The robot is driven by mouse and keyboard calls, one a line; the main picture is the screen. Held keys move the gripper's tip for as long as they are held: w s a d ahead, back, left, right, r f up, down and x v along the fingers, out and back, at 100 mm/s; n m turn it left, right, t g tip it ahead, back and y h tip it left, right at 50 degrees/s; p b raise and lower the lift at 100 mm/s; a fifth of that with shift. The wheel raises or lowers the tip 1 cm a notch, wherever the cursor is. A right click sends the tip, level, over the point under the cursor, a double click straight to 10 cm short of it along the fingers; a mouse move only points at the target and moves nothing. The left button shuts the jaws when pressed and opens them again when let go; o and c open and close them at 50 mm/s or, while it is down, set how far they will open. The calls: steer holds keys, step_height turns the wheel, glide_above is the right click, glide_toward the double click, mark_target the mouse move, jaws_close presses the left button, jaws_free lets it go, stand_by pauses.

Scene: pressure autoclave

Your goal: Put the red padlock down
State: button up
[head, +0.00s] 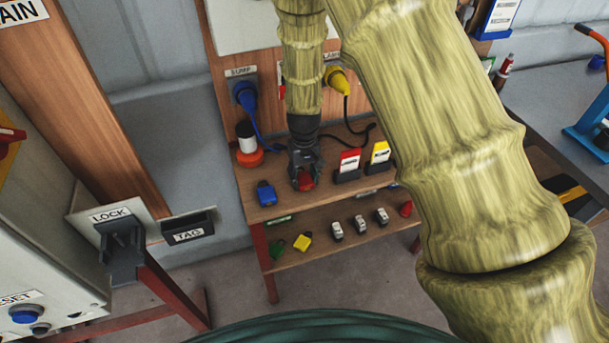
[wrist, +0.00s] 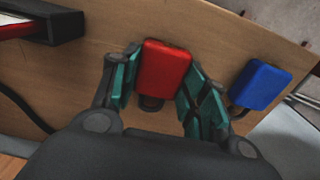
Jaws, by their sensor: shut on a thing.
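The red padlock (wrist: 164,69) is between the two teal-padded fingers of my gripper (wrist: 160,85) in the wrist view. Its shackle points toward the gripper's palm. In the head view the red padlock (head: 305,180) shows at the tip of my gripper (head: 304,172), over the front part of the wooden bench top (head: 240,190). The gripper is shut on the padlock. Whether the padlock touches the bench top cannot be told. A blue padlock (head: 266,193) lies on the bench just left of it; it also shows in the wrist view (wrist: 262,85), apart from the right finger.
Red (head: 349,161) and yellow (head: 380,153) tags stand in dark holders to the right. An orange-based container (head: 249,157) and cables are behind. A lower shelf (head: 330,245) holds several small padlocks. A LOCK bracket (head: 120,240) and TAG holder (head: 188,228) are at left.

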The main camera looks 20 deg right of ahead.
mark_target(304, 177)
steer(key=o, duration=1.1)
steer(key=shift+f, duration=0.1)
step_height(304, 177, up, 12)
steer(key=b, duration=0.1)
steer(key=shift+r+b, duration=0.2)
steer(key=shift+b, duration=0.2)
steer(key=shift+d, duration=0.1)
